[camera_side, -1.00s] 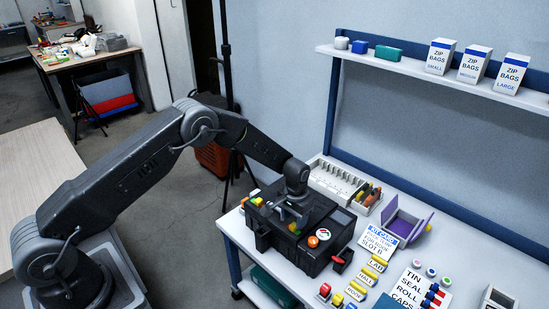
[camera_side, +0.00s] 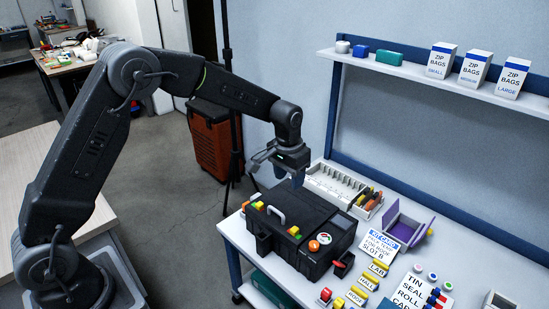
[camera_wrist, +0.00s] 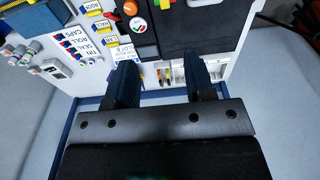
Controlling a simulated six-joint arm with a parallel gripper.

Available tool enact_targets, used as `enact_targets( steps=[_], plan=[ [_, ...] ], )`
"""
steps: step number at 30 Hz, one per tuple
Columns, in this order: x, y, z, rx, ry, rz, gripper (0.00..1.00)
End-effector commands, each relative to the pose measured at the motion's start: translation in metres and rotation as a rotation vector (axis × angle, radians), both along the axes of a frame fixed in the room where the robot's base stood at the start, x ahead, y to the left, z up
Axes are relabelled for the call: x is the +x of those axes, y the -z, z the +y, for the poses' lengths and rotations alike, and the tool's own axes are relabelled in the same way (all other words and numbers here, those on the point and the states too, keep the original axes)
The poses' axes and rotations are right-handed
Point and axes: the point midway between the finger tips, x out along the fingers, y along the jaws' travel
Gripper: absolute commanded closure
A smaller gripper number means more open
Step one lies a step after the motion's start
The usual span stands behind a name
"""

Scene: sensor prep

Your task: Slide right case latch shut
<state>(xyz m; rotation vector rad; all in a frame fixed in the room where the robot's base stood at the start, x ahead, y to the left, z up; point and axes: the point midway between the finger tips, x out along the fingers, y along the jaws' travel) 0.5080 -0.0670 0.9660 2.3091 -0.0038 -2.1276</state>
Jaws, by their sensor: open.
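The black case (camera_side: 318,215) lies closed on the bench, with a grey handle (camera_side: 276,215) on its lid. A black latch with a red part (camera_side: 339,264) juts out at its right front corner. Another black latch (camera_side: 262,240) is on its left front. I cannot tell whether either is fully shut. My gripper (camera_side: 298,180) hangs empty above the case's back edge, clear of it and far from the right latch. In the wrist view my gripper (camera_wrist: 161,64) has its two fingers apart with nothing between them; the case (camera_wrist: 190,25) shows beyond them.
A white slotted rack (camera_side: 335,185) stands behind the case. A purple open box (camera_side: 407,228), a blue-headed card (camera_side: 380,242) and yellow-tabbed labels (camera_side: 367,277) lie to the right. A shelf (camera_side: 430,76) with bags runs above the bench's back.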

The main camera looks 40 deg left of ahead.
Motion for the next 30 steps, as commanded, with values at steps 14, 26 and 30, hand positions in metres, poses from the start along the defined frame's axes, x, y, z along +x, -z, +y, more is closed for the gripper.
enact_targets(
  steps=[14, 26, 30],
  plan=[
    [-0.041, -0.067, 0.005, -0.002, 0.0, -0.072, 0.51],
    [-0.048, -0.074, 0.005, -0.002, 0.0, -0.082, 0.51],
    [-0.047, -0.073, 0.005, -0.002, 0.0, -0.08, 0.51]
  ],
)
